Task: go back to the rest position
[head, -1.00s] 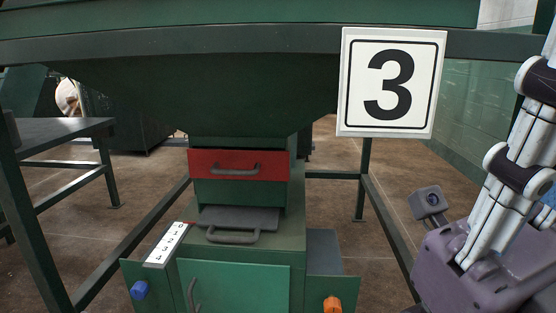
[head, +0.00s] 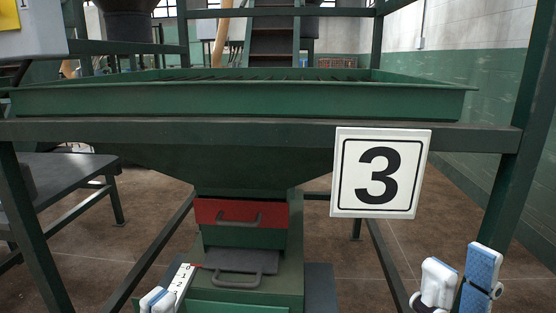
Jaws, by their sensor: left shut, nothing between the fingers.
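My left gripper (head: 157,300) shows only its white and blue fingertips at the bottom edge, left of the green chute box. The fingertips are together with nothing between them. My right gripper (head: 459,282) is at the bottom right, below and right of the number 3 sign. Its two white and blue fingers stand apart and I see nothing between them. The lower parts of both grippers and both arms are cut off by the bottom edge.
A green hopper frame (head: 240,98) spans the view, with the number 3 sign (head: 380,172) on its beam. Below are a red drawer (head: 241,213), a grey slide plate (head: 242,260) and a numbered scale (head: 181,283). A dark table (head: 60,178) stands left. Brown floor shows between the legs.

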